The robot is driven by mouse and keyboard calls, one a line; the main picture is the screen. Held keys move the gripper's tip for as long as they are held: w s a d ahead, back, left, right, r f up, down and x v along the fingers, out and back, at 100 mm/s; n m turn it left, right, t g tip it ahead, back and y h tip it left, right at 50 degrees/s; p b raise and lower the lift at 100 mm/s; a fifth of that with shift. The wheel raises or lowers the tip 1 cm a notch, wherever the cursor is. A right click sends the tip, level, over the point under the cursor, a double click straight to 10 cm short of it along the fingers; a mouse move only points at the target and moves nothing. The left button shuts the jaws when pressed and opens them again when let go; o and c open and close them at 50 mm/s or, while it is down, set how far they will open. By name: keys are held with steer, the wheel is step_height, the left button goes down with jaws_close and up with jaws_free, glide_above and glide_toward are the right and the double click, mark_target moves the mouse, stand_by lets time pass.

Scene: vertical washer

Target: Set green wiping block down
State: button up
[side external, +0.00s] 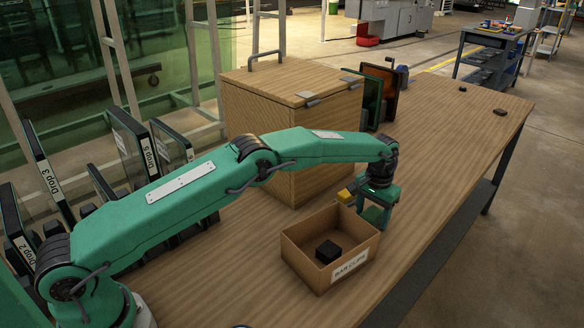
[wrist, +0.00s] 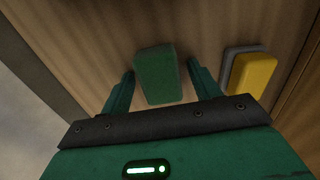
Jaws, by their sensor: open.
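The green wiping block (wrist: 158,76) lies on the wooden surface in the wrist view, between the two fingers of my gripper (wrist: 161,66). A gap shows on each side of the block, so my gripper is open around it and not clamping it. In the side external view my gripper (side external: 376,207) is low over the bench (side external: 440,150), just behind the cardboard box. There I cannot tell the green block apart from the green fingers.
A yellow block with a grey layer (wrist: 252,76) lies right of my gripper in the wrist view. The open cardboard box (side external: 348,268) holds a black block (side external: 328,251). A large wooden chest (side external: 290,110) stands behind. The bench's right part is mostly clear.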

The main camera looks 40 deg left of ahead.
steer(key=shift+r, duration=0.1)
step_height(320, 180, up, 12)
stand_by(0.8)
steer(key=shift+r, duration=0.1)
stand_by(0.4)
step_height(320, 180, up, 13)
steer(key=t, duration=0.2)
glide_above(373, 213)
steer(key=s+a, duration=0.5)
steer(key=s, duration=0.1)
steer(key=s+a+r, duration=0.5)
steer(key=s+r, duration=0.1)
steer(key=s, duration=0.4)
steer(key=s+a+f+t, duration=0.1)
steer(key=s+a+f, duration=0.1)
steer(key=s, duration=1.1)
steer(key=s+a+f+t, duration=0.2)
steer(key=s+f, duration=0.3)
steer(key=s, duration=0.8)
steer(key=shift+a+t, duration=0.3)
steer(key=shift+a, duration=0.3)
